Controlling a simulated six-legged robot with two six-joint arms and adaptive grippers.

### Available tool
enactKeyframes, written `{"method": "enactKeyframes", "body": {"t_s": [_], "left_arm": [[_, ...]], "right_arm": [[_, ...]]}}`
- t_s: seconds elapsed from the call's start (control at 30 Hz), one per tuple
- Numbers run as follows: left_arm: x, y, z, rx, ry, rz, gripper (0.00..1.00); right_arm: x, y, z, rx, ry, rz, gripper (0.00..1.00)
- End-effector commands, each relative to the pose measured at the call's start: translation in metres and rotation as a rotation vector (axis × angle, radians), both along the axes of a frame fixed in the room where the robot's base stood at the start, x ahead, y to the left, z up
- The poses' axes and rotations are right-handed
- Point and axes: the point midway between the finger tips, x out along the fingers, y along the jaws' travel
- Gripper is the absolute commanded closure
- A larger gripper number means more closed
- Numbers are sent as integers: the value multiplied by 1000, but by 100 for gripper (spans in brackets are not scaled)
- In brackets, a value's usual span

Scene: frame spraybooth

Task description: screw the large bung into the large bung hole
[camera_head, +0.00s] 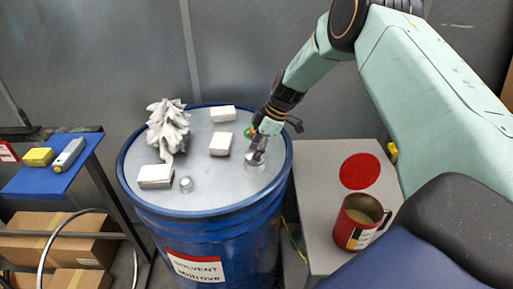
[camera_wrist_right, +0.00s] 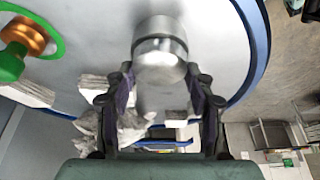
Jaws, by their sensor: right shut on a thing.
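The large bung (camera_head: 256,157) is a silvery metal cylinder at the right side of the lid of a blue drum (camera_head: 220,235). My right gripper (camera_head: 262,140) reaches down over the lid and is shut on the bung. In the right wrist view the bung (camera_wrist_right: 160,45) sits between the two fingertips of my right gripper (camera_wrist_right: 160,78). The large bung hole is hidden under or behind the bung; I cannot tell whether the bung is in it. My left gripper is not in view.
On the lid are white blocks (camera_head: 155,177), a crumpled white cloth (camera_head: 168,128), a small metal cap (camera_head: 186,184) and a green ringed fitting (camera_wrist_right: 30,35). A red mug (camera_head: 357,222) stands on a grey cabinet (camera_head: 318,185) at right. A blue shelf (camera_head: 50,178) is at left.

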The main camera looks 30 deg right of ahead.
Motion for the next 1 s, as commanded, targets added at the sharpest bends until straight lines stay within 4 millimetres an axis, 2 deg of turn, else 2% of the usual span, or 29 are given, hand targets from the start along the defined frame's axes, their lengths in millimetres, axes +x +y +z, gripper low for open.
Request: {"method": "enactKeyframes", "body": {"t_s": [0.03, 0.2, 0.57, 0.8, 1.0], "left_arm": [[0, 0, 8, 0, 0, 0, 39], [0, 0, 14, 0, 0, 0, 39], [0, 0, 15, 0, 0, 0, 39], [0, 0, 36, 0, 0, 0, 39], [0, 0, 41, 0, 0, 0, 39]], "right_arm": [[-2, 4, 3, 5, 6, -62, 100], [-2, 3, 2, 4, 6, -218, 100], [-2, 4, 1, 4, 7, -259, 100], [-3, 5, 3, 3, 9, -532, 100], [-2, 5, 1, 4, 7, -634, 100]]}}
